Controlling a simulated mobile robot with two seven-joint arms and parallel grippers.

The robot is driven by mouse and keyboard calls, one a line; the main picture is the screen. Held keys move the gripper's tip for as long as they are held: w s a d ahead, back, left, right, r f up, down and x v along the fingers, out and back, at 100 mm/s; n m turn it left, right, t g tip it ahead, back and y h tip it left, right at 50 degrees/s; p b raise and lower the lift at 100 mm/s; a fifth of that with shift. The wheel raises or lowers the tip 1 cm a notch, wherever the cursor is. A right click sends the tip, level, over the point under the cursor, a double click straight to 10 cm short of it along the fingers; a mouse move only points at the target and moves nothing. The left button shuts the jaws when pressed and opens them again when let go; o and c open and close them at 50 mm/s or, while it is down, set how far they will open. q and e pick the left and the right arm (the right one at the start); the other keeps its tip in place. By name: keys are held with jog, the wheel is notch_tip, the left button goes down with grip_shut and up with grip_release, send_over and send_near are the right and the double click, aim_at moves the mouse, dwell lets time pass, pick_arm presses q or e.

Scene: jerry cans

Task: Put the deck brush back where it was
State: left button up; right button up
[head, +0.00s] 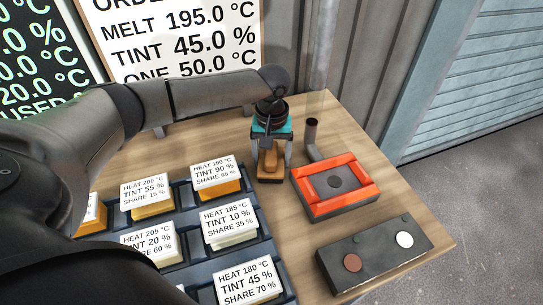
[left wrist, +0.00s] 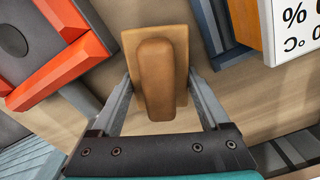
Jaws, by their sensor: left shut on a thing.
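The deck brush (head: 269,163) is a brown wooden block with a rounded, raised grip along its top. In the head view it is at the table's back middle, between the card rack and the orange-red box. My left gripper (head: 270,150) comes down over it from above, with a finger on each side, shut on it. In the left wrist view the brush (left wrist: 157,70) lies between the two fingers of the gripper (left wrist: 163,95). Its underside is hidden, and I cannot tell whether it touches the table. My right gripper is not in view.
A dark rack (head: 184,220) holds several blocks with printed cards on the left. The orange-red box (head: 312,208) with a grey pipe (head: 311,135) stands to the right. A dark box (head: 340,267) with two round buttons lies nearer. Bare wooden table (head: 420,236) shows along the right edge.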

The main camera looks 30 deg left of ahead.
pick_arm(q)
jog(key=o, duration=1.3)
jog(key=shift+f, duration=0.1)
